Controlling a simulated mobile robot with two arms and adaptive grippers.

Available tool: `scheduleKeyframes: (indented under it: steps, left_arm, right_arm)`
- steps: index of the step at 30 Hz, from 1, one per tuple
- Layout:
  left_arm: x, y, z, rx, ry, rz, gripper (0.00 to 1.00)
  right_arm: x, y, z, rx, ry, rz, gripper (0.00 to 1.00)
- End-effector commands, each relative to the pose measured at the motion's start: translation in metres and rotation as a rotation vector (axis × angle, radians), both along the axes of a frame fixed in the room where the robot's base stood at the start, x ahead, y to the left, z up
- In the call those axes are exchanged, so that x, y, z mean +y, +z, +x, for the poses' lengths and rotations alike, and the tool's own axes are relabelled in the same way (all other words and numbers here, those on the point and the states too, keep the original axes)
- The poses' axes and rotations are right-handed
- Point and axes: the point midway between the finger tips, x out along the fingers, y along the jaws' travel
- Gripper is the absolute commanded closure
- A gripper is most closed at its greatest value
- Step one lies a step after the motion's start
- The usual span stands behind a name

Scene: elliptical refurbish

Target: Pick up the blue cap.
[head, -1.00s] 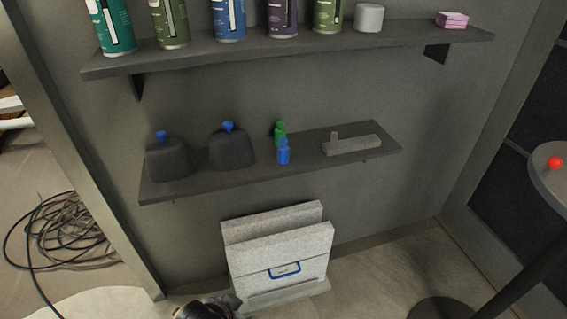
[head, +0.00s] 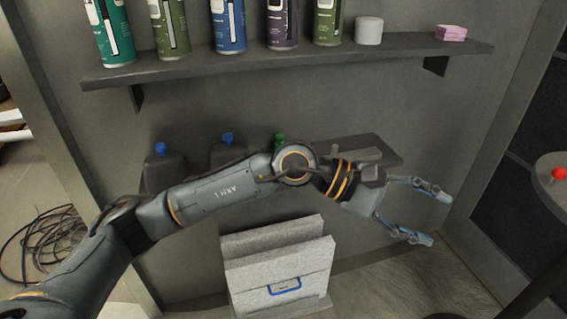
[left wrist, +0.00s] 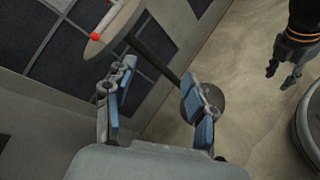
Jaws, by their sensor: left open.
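Two dark containers on the lower shelf carry blue caps: the left blue cap (head: 160,148) and the right blue cap (head: 228,138). Both caps show above my left arm, which crosses in front of the shelf. My left gripper (head: 437,218) is open and empty, to the right of the shelf and well away from both caps. In the left wrist view its two fingers (left wrist: 160,75) are spread with nothing between them. My right gripper (left wrist: 281,75) shows small at the upper right there; its opening is unclear.
The lower shelf (head: 392,152) is partly hidden by my arm; a green bottle top (head: 280,139) shows. The upper shelf (head: 290,61) holds spray cans, a white jar and pink blocks. A round stand with a red ball (head: 559,174) is at right. Grey panels (head: 280,262) stand below.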

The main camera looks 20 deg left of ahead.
Motion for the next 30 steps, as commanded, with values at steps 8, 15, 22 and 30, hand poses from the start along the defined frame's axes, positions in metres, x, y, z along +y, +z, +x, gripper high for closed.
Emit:
scheduleKeyframes:
  steps: [8,15,22,30]
  left_arm:
    - [0.179,-0.023,0.12,-0.6,-0.061,1.027,0.45]
    - [0.277,0.016,0.148,-0.649,-0.063,1.423,0.45]
    - [0.288,-0.013,0.165,-0.644,-0.067,1.455,0.45]
    - [0.291,-0.049,0.186,-0.645,-0.066,1.451,0.45]
  right_arm:
    - [0.0,-0.004,0.001,0.001,0.0,0.0,0.6]
    - [0.0,-0.005,0.001,0.0,0.0,0.001,0.6]
    - [-0.001,0.007,-0.004,-0.007,-0.001,0.001,0.6]
    - [-0.001,0.002,-0.004,-0.006,-0.001,0.0,0.6]
